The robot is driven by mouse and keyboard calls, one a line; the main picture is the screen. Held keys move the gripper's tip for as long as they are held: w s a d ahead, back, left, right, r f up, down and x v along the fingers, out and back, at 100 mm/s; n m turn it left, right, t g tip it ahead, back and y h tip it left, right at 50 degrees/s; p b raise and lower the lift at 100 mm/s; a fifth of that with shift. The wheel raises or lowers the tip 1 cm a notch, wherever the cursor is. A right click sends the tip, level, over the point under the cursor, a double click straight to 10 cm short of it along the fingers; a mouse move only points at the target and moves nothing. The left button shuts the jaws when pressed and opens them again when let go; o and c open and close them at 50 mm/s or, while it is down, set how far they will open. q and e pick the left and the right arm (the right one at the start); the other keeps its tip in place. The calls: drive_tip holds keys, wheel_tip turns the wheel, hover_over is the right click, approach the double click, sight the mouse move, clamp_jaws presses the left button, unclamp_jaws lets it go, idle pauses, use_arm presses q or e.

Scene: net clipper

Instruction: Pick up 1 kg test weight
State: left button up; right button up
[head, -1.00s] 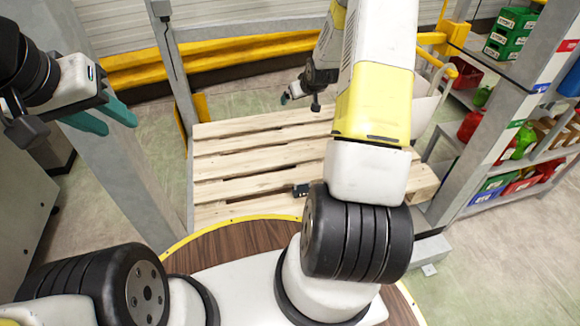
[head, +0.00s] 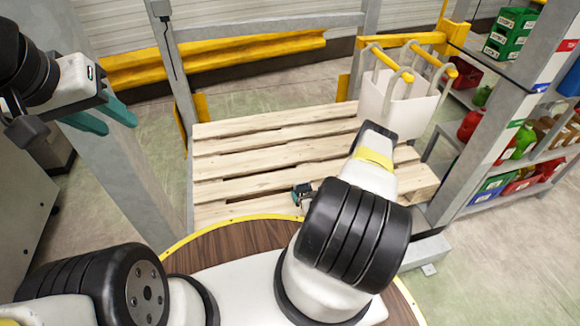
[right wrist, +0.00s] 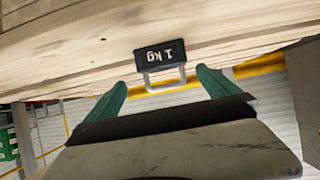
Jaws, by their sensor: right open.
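The 1 kg test weight (right wrist: 160,52) is a dark block with white "1 kg" lettering and a pale metal loop handle, seen upside down in the right wrist view. It is at the wooden pallet (head: 245,142). My right gripper (right wrist: 162,80) is open, its teal fingers on either side of the handle and apart from it. My left gripper (head: 104,113) is open and empty, raised at upper left.
A grey shelf rack (head: 487,140) with coloured crates and bottles is at right. A grey post (head: 115,140) stands at left, and a yellow rail (head: 200,65) runs behind the pallet.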

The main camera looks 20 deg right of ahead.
sight(303, 189)
drive_tip(key=shift+w+a+f, duration=0.1)
drive_tip(key=shift+w+f, duration=0.05)
drive_tip(key=shift+f, duration=0.25)
drive_tip(key=shift+x, duration=3.5)
drive_tip(key=shift+a, duration=0.15)
drive_tip(key=c, duration=1.9)
drive_tip(key=shift+w+r, duration=0.1)
drive_tip(key=shift+c, duration=0.5)
